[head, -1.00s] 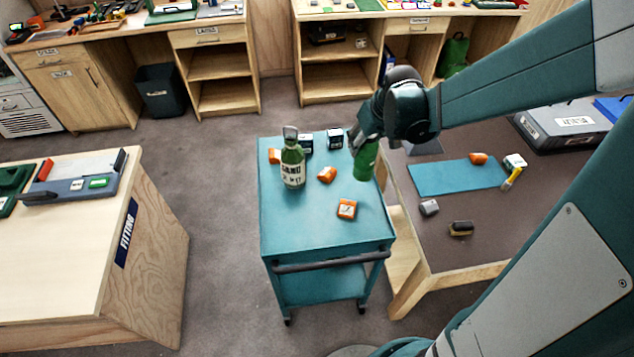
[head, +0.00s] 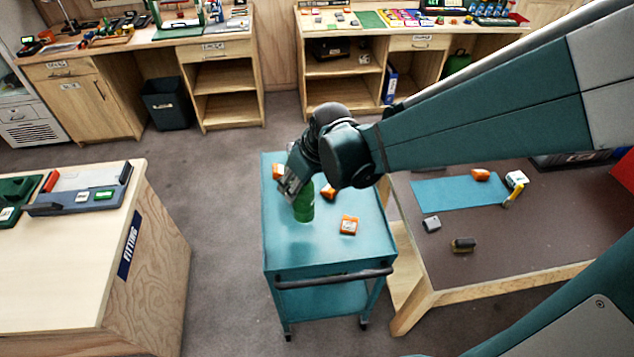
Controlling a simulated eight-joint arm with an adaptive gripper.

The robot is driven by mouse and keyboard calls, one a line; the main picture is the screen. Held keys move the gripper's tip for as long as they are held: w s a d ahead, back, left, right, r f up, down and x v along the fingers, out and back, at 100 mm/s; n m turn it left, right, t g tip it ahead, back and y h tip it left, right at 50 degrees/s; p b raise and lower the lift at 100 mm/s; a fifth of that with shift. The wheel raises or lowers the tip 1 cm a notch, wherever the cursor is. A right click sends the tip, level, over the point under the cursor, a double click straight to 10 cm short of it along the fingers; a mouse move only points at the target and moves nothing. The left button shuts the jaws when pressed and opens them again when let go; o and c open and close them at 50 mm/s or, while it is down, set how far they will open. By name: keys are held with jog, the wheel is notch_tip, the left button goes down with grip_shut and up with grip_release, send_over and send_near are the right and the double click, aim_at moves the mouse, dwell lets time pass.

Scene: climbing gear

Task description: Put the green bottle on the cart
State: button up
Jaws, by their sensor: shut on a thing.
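The teal cart (head: 290,255) stands in the middle of the floor. My gripper (head: 293,187) is over the cart top, shut on the green bottle (head: 304,207). The bottle looks upright, with its lower part showing below the fingers. I cannot tell whether its base touches the cart top. My arm and gripper cover the bottle's upper part and much of the cart's far half.
Orange boxes lie on the cart, one (head: 348,225) right of the bottle and another (head: 278,172) at the far left. The front of the cart top is clear. A brown-topped table (head: 470,270) adjoins at right; the fitting bench (head: 70,255) stands left.

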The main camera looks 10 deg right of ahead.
jog(key=s+a+n, duration=0.1)
jog(key=s+a, duration=0.2)
jog(key=a, duration=0.2)
jog(key=shift+s+a+r+y, duration=0.15)
jog(key=shift+s+y, duration=0.15)
jog(key=shift+f, duration=2.95)
jog(key=shift+f+b, duration=0.45)
jog(key=shift+f, duration=1.8)
jog(key=o, duration=1.1)
jog(key=shift+c, duration=0.2)
